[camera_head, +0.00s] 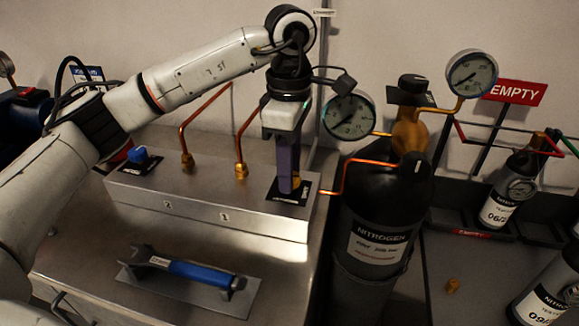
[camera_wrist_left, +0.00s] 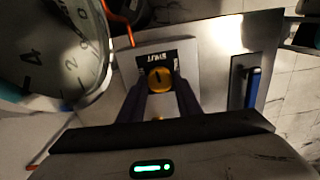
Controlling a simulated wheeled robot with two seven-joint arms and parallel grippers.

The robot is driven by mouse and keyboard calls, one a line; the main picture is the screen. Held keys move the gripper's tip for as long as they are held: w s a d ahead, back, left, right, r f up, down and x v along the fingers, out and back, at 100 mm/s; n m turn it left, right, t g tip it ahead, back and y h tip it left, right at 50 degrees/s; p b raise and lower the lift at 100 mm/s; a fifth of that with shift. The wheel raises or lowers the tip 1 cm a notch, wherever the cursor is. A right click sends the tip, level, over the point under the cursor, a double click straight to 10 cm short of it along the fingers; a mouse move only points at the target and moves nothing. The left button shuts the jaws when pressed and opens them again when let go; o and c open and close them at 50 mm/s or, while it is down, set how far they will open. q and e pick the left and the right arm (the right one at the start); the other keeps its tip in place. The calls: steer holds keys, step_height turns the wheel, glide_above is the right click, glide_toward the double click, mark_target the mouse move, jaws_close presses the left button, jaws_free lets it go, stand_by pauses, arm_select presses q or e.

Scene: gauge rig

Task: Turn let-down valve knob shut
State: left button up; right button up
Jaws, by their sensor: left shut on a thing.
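A small yellow knob (camera_wrist_left: 160,77) with a dark mark on its top sits on a black label plate (camera_head: 288,196) at the right end of a metal box. The lettering on the plate is too small to read surely. My left gripper (camera_head: 287,184) points straight down at this knob. It is shut on the knob, with one finger on either side in the left wrist view (camera_wrist_left: 159,96). In the head view the fingers hide most of the knob. A blue knob (camera_head: 138,154) sits on its own plate at the box's left end. My right gripper is not in view.
The metal box (camera_head: 200,205) carries copper pipes (camera_head: 241,168). A blue-handled tool (camera_head: 190,271) lies on the bench in front. A black nitrogen cylinder (camera_head: 375,220) with a gauge (camera_head: 349,115) stands close right of the gripper. A red EMPTY sign (camera_head: 514,92) is at the far right.

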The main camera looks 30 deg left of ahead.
arm_select(q)
steer(key=shift+r+m, duration=0.1)
steer(key=shift+m, duration=0.5)
steer(key=o, duration=1.1)
step_height(320, 180, up, 10)
steer(key=shift+r+p, duration=0.1)
steer(key=shift+p, duration=0.6)
